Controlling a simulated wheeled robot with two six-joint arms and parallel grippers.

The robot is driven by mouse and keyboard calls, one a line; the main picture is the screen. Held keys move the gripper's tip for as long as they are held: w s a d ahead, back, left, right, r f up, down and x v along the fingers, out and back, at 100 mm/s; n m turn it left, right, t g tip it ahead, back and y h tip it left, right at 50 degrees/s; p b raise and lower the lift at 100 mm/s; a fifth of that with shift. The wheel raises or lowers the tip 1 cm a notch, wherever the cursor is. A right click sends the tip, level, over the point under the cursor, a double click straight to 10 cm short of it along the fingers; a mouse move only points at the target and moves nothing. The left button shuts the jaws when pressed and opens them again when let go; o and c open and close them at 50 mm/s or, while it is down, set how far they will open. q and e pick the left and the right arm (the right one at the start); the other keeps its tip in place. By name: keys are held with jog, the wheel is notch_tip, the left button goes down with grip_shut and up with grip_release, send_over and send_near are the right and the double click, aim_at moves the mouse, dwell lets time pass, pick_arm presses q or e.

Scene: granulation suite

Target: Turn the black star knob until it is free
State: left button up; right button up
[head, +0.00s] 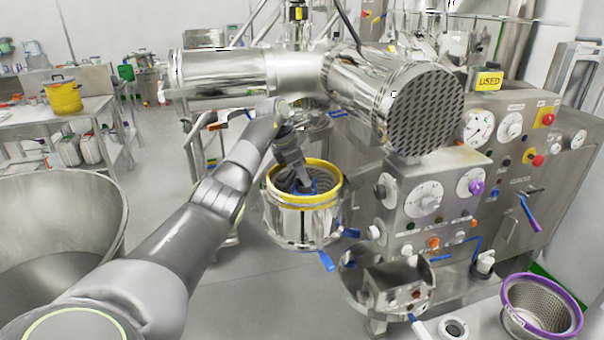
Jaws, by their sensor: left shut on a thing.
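My left arm reaches in from the left, and its gripper (304,184) points down into the mouth of a round steel vessel (300,225) with a yellow rim. The fingers are shut on a small dark thing inside the rim, which I take to be the black star knob (293,187). The fingers and the rim hide most of it, so its star shape and its thread do not show. A bit of blue shows beside the fingertips. My right gripper is not in view.
A steel machine with gauges, a purple knob (476,188) and blue handles stands to the right. A big steel bowl (108,200) is at left. A purple-rimmed basket (509,292) sits lower right. Floor left of the vessel is clear.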

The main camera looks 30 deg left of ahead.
pick_arm(q)
jog(key=n+y+b, duration=0.1)
jog(key=n, duration=0.2)
jog(key=n+t+y, duration=0.1)
jog(key=n, duration=0.3)
jog(key=shift+s+d+b, duration=0.1)
jog(key=shift+d+b, duration=0.1)
jog(key=shift+b, duration=0.15)
jog(key=n+y+b, duration=0.1)
jog(key=n+y, duration=0.1)
jog(key=n, duration=0.2)
jog(key=shift+d, duration=0.2)
jog(key=shift+r+n+y, duration=0.1)
jog(key=shift+n+y, duration=0.5)
jog(key=shift+n, duration=1)
jog(key=o, duration=1)
